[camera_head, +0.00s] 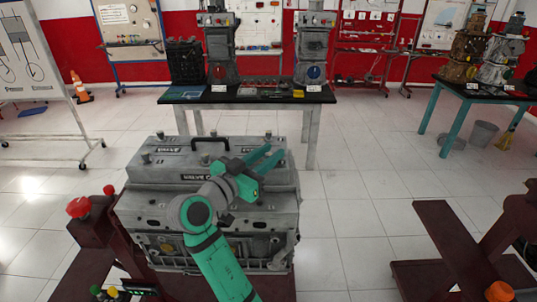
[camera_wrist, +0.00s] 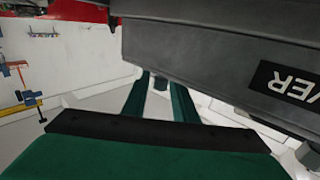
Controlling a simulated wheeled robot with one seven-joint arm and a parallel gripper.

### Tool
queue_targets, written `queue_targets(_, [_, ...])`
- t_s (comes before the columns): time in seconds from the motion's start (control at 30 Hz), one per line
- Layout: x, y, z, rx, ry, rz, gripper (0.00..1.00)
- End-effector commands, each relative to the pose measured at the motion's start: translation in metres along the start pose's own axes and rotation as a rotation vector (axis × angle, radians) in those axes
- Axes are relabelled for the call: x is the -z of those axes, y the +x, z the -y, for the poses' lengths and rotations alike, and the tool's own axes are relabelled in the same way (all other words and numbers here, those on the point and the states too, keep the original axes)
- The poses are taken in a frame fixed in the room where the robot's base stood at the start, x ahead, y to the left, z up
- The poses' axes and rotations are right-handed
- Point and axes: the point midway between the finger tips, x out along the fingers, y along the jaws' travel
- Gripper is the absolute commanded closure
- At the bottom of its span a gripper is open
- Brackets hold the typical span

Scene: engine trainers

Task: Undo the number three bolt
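The grey engine's valve cover (camera_head: 200,163) carries several upright bolts along its edges. One bolt (camera_head: 147,158) stands at the front left, another (camera_head: 160,136) at the back left, and one (camera_head: 268,135) at the back right, just beyond my fingertips. I see no bolt numbers, so I cannot tell which is number three. My gripper (camera_head: 275,154) is at the cover's right end with its two teal fingers apart. In the wrist view, the open fingers (camera_wrist: 163,84) point along the cover's side, and a small grey bolt-like piece (camera_wrist: 159,83) shows between their tips; contact is unclear.
A black handle (camera_head: 210,142) rises from the cover's middle. The engine sits on a dark red stand (camera_head: 92,236) with a red knob (camera_head: 79,207). Another dark red stand (camera_head: 450,245) is at the right. A table (camera_head: 240,97) with engine parts stands behind. Tiled floor between is clear.

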Motion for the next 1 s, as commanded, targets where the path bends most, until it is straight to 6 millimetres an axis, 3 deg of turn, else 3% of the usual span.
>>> queue_targets(0.03, [-0.0001, -0.0001, 0.0000, 0.000, 0.000, 0.000, 0.88])
queue_targets(0.1, [-0.0001, -0.0002, 0.0000, 0.000, 0.000, 0.000, 1.00])
queue_targets(0.47, [-0.0009, -0.0007, -0.0005, 0.043, 0.001, 0.001, 1.00])
queue_targets(1.0, [0.0000, -0.0005, -0.0014, 0.378, 0.002, 0.000, 1.00])
